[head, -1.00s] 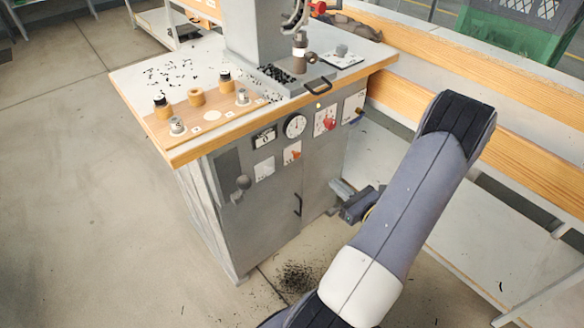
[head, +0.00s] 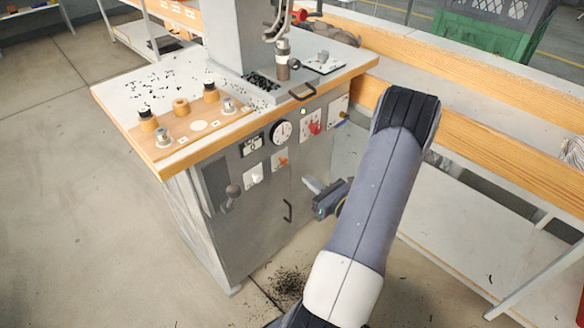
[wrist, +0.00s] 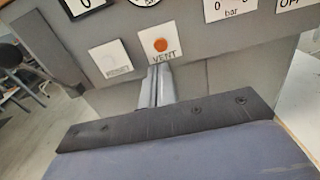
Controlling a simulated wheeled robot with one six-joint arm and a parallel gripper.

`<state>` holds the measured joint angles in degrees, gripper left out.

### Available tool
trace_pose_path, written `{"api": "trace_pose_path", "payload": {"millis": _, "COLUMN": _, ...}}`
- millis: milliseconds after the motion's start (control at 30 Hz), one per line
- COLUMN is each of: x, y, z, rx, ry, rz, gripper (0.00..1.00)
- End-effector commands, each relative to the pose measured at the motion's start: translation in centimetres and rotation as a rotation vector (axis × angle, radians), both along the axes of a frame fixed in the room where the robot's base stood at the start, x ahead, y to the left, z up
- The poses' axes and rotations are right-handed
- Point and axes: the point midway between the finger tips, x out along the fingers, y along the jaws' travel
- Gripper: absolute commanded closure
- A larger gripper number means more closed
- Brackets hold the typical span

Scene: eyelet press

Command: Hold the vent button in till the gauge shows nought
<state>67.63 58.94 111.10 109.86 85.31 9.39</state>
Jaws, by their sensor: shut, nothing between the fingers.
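The vent button (wrist: 160,45) is a round orange-red button on a white plate marked VENT, on the press cabinet's grey front. It also shows in the head view (head: 282,160). The round white gauge (head: 282,132) sits above it; its reading is too small to tell, and the wrist view cuts off all but its lower edge (wrist: 145,2). My gripper (head: 309,183) is shut and empty, to the lower right of the button in the head view. In the wrist view its fingers (wrist: 154,74) point up at the panel, tips just under the VENT label. Contact with the panel cannot be told.
A white labelled plate (wrist: 110,60) sits left of the button. A red knob (head: 315,128), a ball lever (head: 232,190) and a door handle (head: 288,211) also stand out from the cabinet. The wooden-edged tabletop (head: 240,118) overhangs the panel. A bench (head: 500,165) stands at right.

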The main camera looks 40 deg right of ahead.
Motion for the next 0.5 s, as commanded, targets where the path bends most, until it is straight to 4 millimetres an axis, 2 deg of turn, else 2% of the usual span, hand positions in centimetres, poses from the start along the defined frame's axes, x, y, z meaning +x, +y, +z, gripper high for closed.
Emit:
{"api": "trace_pose_path", "payload": {"millis": 300, "x": 5.7, "y": 0.3, "z": -0.2, "rx": -0.002, "ry": 0.000, "rz": 0.003, "gripper": 1.00}}
{"api": "trace_pose_path", "payload": {"millis": 500, "x": 7.9, "y": 0.3, "z": -0.2, "rx": -0.001, "ry": 0.000, "rz": 0.001, "gripper": 1.00}}
